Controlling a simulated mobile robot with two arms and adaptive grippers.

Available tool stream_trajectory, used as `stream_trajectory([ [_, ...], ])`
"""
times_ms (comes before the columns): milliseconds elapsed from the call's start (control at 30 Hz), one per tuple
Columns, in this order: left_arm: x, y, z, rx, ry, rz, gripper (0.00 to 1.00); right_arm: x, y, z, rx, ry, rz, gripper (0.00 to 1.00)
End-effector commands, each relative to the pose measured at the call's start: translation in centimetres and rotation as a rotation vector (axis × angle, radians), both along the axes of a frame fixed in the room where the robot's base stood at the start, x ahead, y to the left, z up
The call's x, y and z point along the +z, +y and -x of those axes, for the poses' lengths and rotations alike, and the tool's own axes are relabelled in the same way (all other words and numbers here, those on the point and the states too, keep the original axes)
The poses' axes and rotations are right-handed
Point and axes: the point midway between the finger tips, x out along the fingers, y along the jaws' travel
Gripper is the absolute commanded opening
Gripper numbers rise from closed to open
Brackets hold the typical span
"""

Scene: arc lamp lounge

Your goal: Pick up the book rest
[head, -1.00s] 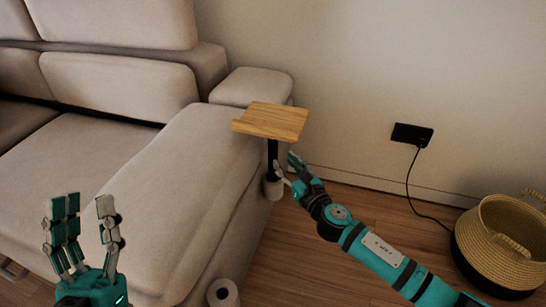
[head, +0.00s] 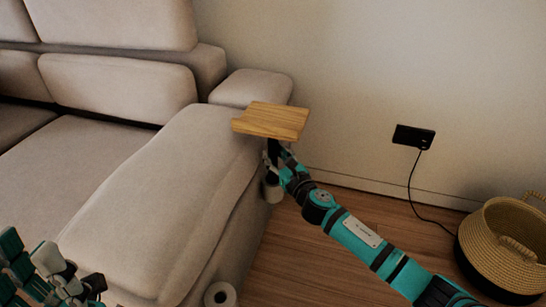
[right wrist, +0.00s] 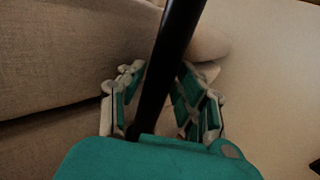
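The book rest has a tilted wooden top (head: 271,120) on a black post (right wrist: 172,55), beside the sofa arm. My right gripper (head: 279,163) is at the post just below the wooden top and hides part of it. In the right wrist view the post runs between my right gripper's spread fingers (right wrist: 160,92), close to the palm. The fingers look open, with gaps beside the post. My left gripper (head: 32,262) is at the lower left, over the sofa side, open and empty, partly cut off by the frame.
The beige sofa (head: 130,190) fills the left side. A pale roll (head: 220,294) is at its front foot. A wall socket with a black device (head: 414,136) and cord is on the right, above a woven basket (head: 505,245). The wooden floor between is clear.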

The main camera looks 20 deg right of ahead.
Motion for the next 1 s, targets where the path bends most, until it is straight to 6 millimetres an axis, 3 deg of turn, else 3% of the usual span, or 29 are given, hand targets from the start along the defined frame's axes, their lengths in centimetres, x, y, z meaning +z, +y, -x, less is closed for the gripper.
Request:
stream_trajectory([
  [67, 0.0, 0.0, 0.0, 0.0, 0.001, 0.0, 0.4, 0.0, 0.0, 0.0, 0.0, 0.0, 0.0, 0.31],
  [300, 0.0, 0.0, 0.0, 0.0, 0.002, -0.001, 0.4, 0.0, 0.0, 0.0, 0.0, 0.0, 0.0, 0.0],
  [767, 0.1, 0.0, -0.1, 0.001, 0.004, -0.001, 0.4, 0.2, 0.0, 0.0, 0.0, -0.003, -0.001, 0.0],
  [1000, 0.2, -0.3, -1.4, 0.005, 0.075, -0.025, 0.4, 0.9, -0.3, -0.1, 0.0, -0.004, 0.0, 0.0],
])
